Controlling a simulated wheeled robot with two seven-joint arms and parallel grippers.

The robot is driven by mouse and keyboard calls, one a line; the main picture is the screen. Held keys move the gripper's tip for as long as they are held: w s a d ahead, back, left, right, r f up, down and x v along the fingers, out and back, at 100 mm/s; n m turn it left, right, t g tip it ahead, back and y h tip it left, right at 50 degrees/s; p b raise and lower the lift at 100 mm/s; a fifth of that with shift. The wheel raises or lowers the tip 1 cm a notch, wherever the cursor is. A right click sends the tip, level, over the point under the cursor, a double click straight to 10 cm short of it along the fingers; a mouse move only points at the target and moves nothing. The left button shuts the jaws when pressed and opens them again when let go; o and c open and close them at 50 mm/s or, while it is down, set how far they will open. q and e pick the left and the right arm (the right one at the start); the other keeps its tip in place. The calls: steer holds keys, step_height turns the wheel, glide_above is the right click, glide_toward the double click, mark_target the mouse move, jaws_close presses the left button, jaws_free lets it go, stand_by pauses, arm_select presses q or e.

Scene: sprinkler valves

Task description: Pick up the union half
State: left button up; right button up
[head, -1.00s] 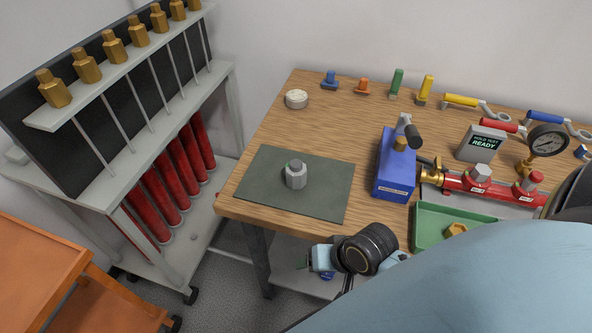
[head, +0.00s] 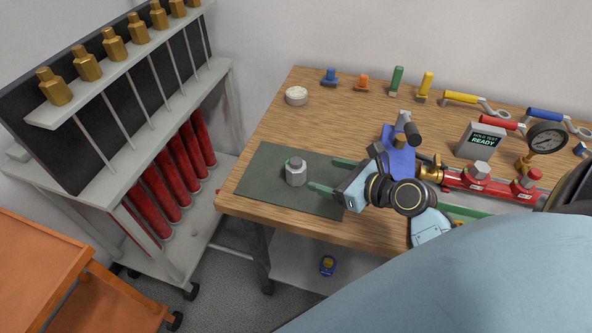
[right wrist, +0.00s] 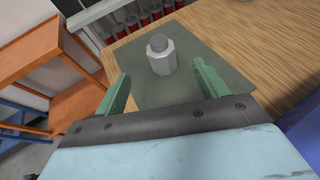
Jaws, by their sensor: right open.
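The union half, a small grey hexagonal metal fitting (head: 296,173) with a darker round top, stands upright on the dark green mat (head: 262,198) at the left of the wooden bench. It also shows in the right wrist view (right wrist: 161,57), ahead of the fingers and between their lines. My right gripper (head: 322,175) is open and empty, just right of the fitting, its green fingers pointing left toward it; in the wrist view the fingers (right wrist: 158,88) stand apart, short of the fitting. My left gripper is not in view.
A blue vise (head: 398,158), partly hidden by my right arm, and a red valve pipe (head: 485,187) stand to the right. A white round container (head: 296,96) stands behind the mat. The mat's left side is clear.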

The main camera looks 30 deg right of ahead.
mark_target(291, 162)
steer(key=b+x, duration=0.1)
steer(key=x, duration=0.7)
steer(key=shift+w, duration=0.15)
steer(key=b+x, duration=0.1)
steer(key=x, duration=0.4)
steer(key=shift+f, duration=0.1)
steer(key=shift+c, duration=0.4)
steer(key=c, duration=1.4)
steer(key=shift+d+r, duration=0.1)
steer(key=shift+r, duration=0.5)
jaws_close()
step_height(291, 162, up, 9)
steer(key=p, duration=0.3)
